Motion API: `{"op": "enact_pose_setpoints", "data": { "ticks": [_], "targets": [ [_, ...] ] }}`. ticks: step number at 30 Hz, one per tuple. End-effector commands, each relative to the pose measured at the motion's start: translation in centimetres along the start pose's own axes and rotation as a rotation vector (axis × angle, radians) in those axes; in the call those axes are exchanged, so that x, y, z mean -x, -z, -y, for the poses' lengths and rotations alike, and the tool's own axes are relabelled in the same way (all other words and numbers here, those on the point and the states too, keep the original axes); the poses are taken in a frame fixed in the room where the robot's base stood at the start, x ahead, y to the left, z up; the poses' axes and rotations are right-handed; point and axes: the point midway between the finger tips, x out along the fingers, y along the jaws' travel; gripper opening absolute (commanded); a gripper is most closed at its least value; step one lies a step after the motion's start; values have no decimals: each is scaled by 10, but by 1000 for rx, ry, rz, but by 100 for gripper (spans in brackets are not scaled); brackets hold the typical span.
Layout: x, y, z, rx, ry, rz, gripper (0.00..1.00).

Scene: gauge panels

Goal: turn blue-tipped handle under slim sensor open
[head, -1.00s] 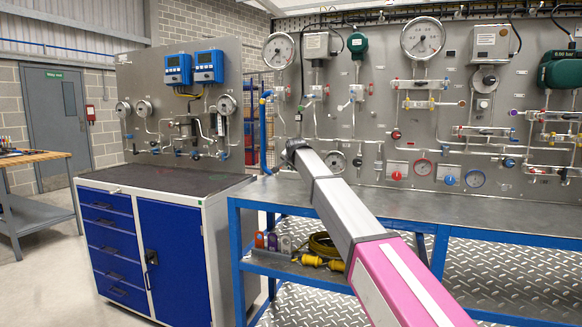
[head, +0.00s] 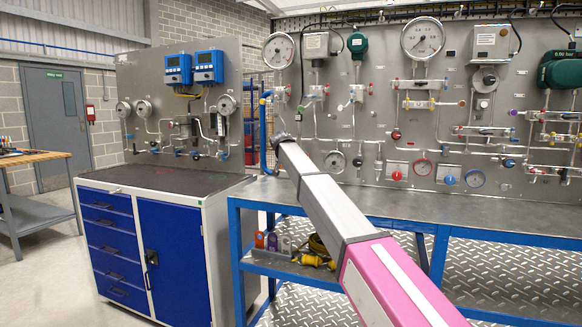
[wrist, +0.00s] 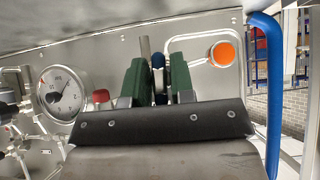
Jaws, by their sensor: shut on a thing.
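In the wrist view, my gripper (wrist: 160,80) has its two green fingers close together on a dark blue tip (wrist: 158,62). I take this to be the blue-tipped handle; most of it is hidden between the fingers. A slim grey rod (wrist: 145,48) stands beside the left finger, and I cannot tell if it is the slim sensor. In the head view, my arm reaches to the left part of the gauge panel (head: 430,120). Its far end hides the gripper and the handle there.
A white gauge (wrist: 62,92) and a red knob (wrist: 101,96) lie left of the fingers in the wrist view. An orange disc (wrist: 222,53) and a blue pipe (wrist: 268,90) are on the right. A steel bench (head: 450,207) runs below the panel.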

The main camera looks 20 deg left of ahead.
Motion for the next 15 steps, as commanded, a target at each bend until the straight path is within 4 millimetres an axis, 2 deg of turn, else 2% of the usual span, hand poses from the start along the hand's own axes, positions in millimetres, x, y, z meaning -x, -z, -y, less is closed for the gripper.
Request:
{"op": "enact_pose_setpoints", "data": {
  "ticks": [12, 13, 14, 15],
  "targets": [
    [0, -1, -1, 6, -7, 2, 0],
    [0, -1, -1, 6, -6, 2, 26],
    [0, -1, -1, 5, -6, 2, 36],
    [0, -1, -1, 5, -6, 2, 38]
  ]
}}
